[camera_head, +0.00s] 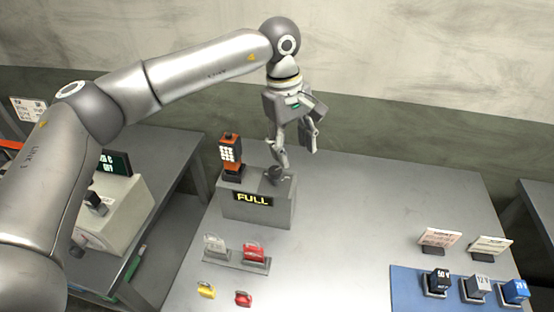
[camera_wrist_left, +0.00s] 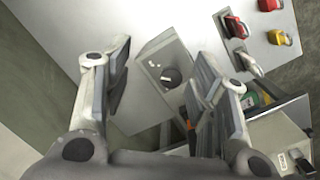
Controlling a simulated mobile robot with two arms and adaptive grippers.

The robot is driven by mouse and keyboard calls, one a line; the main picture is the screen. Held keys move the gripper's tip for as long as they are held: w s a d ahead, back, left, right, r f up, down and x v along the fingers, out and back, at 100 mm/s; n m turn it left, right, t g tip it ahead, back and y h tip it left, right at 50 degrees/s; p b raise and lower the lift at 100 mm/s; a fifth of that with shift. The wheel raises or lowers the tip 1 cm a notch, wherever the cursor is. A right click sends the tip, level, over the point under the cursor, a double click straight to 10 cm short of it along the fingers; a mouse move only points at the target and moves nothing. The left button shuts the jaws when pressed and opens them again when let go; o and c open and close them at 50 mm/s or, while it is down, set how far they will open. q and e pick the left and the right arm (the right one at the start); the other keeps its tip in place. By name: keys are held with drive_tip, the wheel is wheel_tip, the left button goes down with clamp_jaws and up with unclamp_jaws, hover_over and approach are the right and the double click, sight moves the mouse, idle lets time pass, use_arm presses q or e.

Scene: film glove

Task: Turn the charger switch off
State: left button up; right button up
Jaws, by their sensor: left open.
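The charger (camera_head: 257,213) is a grey box on the table with a lit display reading FULL. A dark round switch knob (camera_head: 276,176) sits on the right of its top. An orange handheld device (camera_head: 231,153) with a pale keypad stands upright at the left of the top. My left gripper (camera_head: 298,157) is open and points down over the knob; one finger overlaps the knob's edge, and I cannot tell if they touch. In the left wrist view the knob (camera_wrist_left: 171,77) lies between the open fingers, with white marks beside it. My right gripper is not in view.
Red and clear padlock-like items on a stand (camera_head: 238,261), and small yellow and red ones, sit in front of the charger. A blue mat (camera_head: 408,297) with several labelled blocks lies at right. A beige box (camera_head: 118,215) stands on the left table. The table's middle is clear.

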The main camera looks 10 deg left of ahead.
sight(275, 170)
use_arm(q)
drive_tip(key=w+a+r+y, duration=0.1)
drive_tip(key=a+y, duration=0.1)
drive_tip(key=a, duration=0.2)
wheel_tip(275, 170, down, 9)
drive_tip(key=p, duration=0.4)
drive_tip(key=shift+w+a+r+p, duration=0.1)
drive_tip(key=shift+w+a+p, duration=0.05)
drive_tip(key=shift+p, duration=0.2)
drive_tip(key=shift+f, duration=0.5)
drive_tip(key=shift+c, duration=0.3)
drive_tip(key=c, duration=1)
